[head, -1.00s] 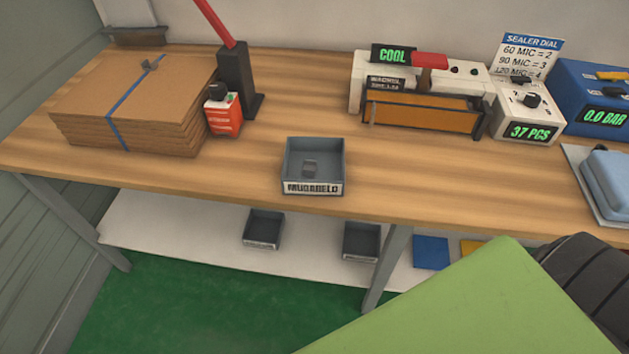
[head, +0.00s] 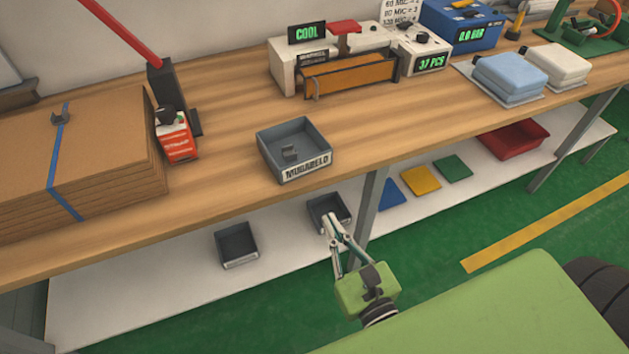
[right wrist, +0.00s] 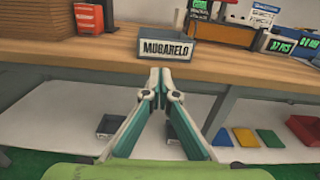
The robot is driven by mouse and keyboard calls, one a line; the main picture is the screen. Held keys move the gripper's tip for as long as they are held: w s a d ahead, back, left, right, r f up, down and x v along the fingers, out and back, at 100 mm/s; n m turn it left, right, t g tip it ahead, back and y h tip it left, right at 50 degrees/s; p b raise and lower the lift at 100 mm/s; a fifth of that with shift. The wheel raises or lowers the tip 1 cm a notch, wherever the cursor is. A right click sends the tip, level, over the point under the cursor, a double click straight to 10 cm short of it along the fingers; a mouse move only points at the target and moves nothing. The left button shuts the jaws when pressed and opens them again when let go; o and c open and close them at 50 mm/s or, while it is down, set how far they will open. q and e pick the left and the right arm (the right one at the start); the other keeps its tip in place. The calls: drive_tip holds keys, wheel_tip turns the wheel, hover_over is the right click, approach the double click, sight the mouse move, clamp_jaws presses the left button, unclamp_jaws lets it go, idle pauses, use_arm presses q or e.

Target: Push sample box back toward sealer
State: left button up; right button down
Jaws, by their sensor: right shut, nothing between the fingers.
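The sample box (head: 293,150) is a grey open tray labelled MUGARELO, near the front edge of the wooden bench, with a small grey piece inside. It also shows in the right wrist view (right wrist: 165,48), just beyond the fingertips. The sealer (head: 335,62) is a white machine with a COOL display and an orange front, behind the box. My right gripper (head: 331,222) is shut and empty, in front of the bench and apart from the box; it also shows in the right wrist view (right wrist: 160,75). My left gripper is not in view.
A cardboard stack (head: 110,150) and a red-handled tool (head: 160,85) stand left of the box. A blue unit (head: 462,25) and folded blue cloth (head: 508,75) are to the right. Bare bench lies between box and sealer. Grey trays (head: 236,245) sit on the lower shelf (head: 130,290).

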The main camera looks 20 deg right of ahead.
drive_tip(key=p, duration=0.3)
approach(304, 165)
drive_tip(key=shift+m, duration=0.3)
drive_tip(key=w+p, duration=0.1)
drive_tip(key=w, duration=0.5)
drive_tip(key=shift+w+a+p, duration=0.1)
drive_tip(key=shift+p, duration=0.2)
drive_tip(key=shift+w, duration=0.45)
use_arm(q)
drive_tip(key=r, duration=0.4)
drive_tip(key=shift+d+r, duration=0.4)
